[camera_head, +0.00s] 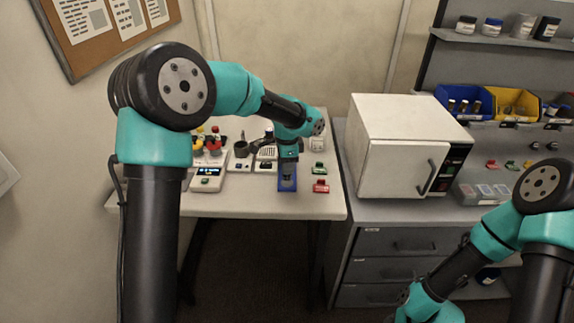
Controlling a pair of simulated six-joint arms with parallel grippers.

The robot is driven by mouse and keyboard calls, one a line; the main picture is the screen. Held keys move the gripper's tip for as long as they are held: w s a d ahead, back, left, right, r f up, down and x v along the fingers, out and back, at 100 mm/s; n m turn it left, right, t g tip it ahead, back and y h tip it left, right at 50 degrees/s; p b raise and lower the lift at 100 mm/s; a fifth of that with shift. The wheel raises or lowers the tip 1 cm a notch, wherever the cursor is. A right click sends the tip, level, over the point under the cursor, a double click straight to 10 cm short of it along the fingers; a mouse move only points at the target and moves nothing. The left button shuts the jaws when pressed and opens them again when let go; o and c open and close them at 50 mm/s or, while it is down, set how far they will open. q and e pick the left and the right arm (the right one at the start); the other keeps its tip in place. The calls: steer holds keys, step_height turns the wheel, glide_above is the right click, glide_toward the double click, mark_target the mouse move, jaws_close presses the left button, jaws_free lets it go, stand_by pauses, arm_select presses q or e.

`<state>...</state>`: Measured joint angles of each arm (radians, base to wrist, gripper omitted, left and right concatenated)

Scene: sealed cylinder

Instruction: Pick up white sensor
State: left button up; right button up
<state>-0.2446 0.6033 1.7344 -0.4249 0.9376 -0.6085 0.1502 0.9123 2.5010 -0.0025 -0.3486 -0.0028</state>
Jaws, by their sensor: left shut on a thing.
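A small white piece (317,145) stands at the back right of the white table, behind a green piece (319,168) and a red piece (321,186). It looks like the white sensor, but it is too small to be sure. My left gripper (287,174) points down over the table, left of these pieces. It is shut on a blue object (287,186) at its tips; the fingers hide part of it. I cannot tell whether the object touches the table. My right arm is at the lower right, and its gripper is not in view.
A white oven (400,140) stands on the grey cabinet to the right. The table's front (255,205) is clear.

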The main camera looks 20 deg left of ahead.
arm_select(q)
steer(key=s+d+r, duration=0.1)
steer(key=s+d, duration=0.3)
steer(key=s, duration=1)
steer(key=shift+r, duration=0.2)
